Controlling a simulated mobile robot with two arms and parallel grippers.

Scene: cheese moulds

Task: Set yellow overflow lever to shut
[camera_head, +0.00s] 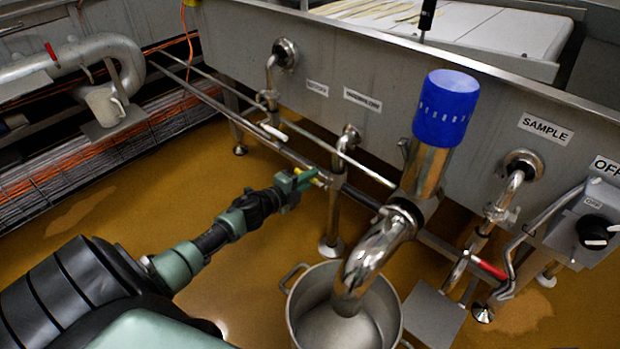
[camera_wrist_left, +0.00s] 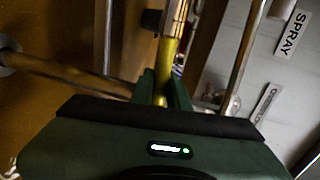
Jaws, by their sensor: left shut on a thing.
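My left gripper (camera_head: 301,181) reaches in from the left at the pipework below the long steel vat. It is shut on the yellow lever (camera_head: 319,183), of which only a small end shows past the fingers. In the left wrist view, the yellow lever (camera_wrist_left: 167,66) runs up from between the green fingers (camera_wrist_left: 162,90). The overflow pipe (camera_head: 346,145) comes out of the vat wall just behind and right of the gripper. The lever's exact setting is hard to tell. My right gripper is out of view.
A large steel spout with a blue cap (camera_head: 446,108) curves into a pot (camera_head: 302,299) right of my gripper. A white-handled lever (camera_head: 273,131) and thin rails lie close by. A red lever (camera_head: 488,268) and a switch box (camera_head: 592,232) are at the right.

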